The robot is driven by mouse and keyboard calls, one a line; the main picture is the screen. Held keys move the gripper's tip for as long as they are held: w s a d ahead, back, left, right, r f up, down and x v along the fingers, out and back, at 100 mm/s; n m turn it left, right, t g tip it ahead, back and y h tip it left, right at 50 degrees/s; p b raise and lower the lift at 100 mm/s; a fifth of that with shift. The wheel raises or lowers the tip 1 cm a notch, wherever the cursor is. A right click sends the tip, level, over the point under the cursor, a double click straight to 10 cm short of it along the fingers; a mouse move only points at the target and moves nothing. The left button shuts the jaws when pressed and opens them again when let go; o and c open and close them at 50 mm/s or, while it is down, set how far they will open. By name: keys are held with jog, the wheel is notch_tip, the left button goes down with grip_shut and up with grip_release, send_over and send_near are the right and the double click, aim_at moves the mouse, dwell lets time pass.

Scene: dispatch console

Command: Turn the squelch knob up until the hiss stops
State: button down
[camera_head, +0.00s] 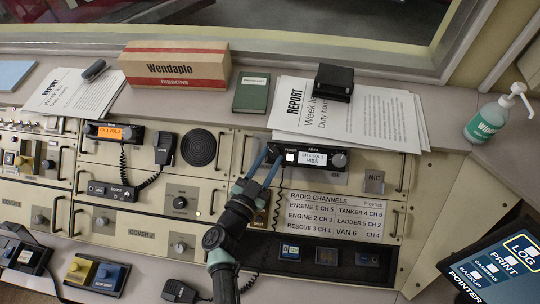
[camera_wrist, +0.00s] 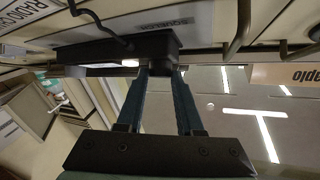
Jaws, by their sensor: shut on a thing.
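A black radio (camera_head: 309,168) is set in the console's upper right panel. Its lit white display (camera_head: 312,158) shows a channel and volume line, with a second line that looks like HISS. A round knob (camera_head: 339,160) is at the radio's right end. My gripper (camera_head: 271,155) reaches the radio's left end, its two blue fingers shut on a small knob there. In the wrist view my fingertips (camera_wrist: 160,70) meet the dark radio body (camera_wrist: 130,48), and the held part is hidden.
Another radio with an orange display (camera_head: 103,131) is at the left, with a handset (camera_head: 164,148) on a coiled cord. Papers (camera_head: 380,119) and a black box (camera_head: 333,82) lie above the right radio. A soap bottle (camera_head: 487,119) stands far right.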

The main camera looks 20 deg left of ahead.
jog(key=shift+m+h, duration=0.6)
jog(key=shift+m, duration=0.1)
jog(key=c, duration=0.5)
grip_release()
jog(key=shift+c, duration=0.2)
jog(key=shift+s+a, duration=0.1)
jog(key=s+a, duration=0.1)
jog(key=s, duration=1.1)
jog(key=shift+s+a+r+b, duration=0.15)
jog(key=shift+s+a+b, duration=0.1)
jog(key=shift+s+b, duration=0.15)
